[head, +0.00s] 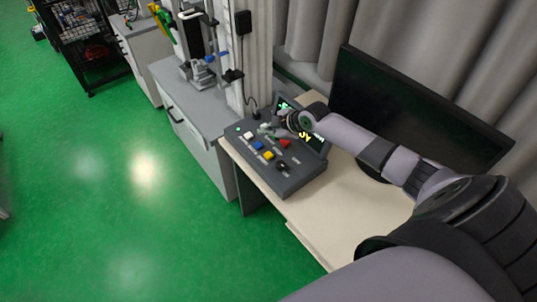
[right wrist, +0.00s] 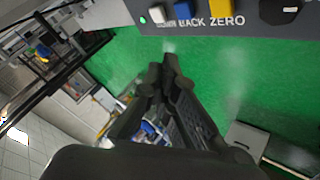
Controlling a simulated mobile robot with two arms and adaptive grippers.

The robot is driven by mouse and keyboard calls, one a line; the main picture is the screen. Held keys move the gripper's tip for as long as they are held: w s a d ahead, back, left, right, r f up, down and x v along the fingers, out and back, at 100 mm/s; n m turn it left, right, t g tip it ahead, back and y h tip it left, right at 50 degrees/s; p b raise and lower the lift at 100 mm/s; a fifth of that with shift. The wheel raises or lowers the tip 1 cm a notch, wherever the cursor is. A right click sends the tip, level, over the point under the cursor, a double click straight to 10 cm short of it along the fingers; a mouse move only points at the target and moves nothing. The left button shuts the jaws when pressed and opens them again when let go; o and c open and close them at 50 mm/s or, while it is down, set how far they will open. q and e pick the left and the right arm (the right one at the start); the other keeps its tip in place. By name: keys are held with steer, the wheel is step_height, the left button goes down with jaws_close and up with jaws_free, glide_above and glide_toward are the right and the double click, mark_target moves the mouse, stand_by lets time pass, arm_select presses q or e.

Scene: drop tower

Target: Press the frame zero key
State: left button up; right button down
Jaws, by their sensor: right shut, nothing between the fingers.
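The grey control panel (head: 295,184) sits on the desk, with a white key (head: 248,135), a blue key (head: 258,146), a yellow key (head: 268,155), a red button (head: 285,142) and a black knob (head: 282,167). In the right wrist view the label ZERO lies closest to the yellow key (right wrist: 214,5), which is cut by the top edge. My right gripper (head: 266,131) is over the back part of the panel, shut and empty. Its closed fingers also show in the right wrist view (right wrist: 164,68). I cannot tell whether it touches the panel. My left gripper is not in view.
A lit display (head: 311,140) stands at the panel's back, partly behind my right arm. A large dark monitor (head: 405,112) stands behind the arm. A grey cabinet with a drop tower (head: 205,78) is to the left. The desk (head: 338,205) is bare before the monitor.

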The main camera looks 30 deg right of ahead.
mark_target(268, 156)
steer(key=shift+f, duration=0.15)
step_height(268, 156, down, 8)
steer(key=b, duration=0.7)
steer(key=shift+f, duration=0.25)
steer(key=shift+f, duration=0.1)
stand_by(0.9)
steer(key=shift+f+b, duration=0.35)
steer(key=shift+b, duration=0.1)
steer(key=shift+f+b, duration=0.5)
steer(key=shift+f, duration=0.05)
stand_by(0.5)
steer(key=shift+r, duration=0.15)
steer(key=shift+r+p, duration=0.8)
steer(key=shift+r, duration=0.05)
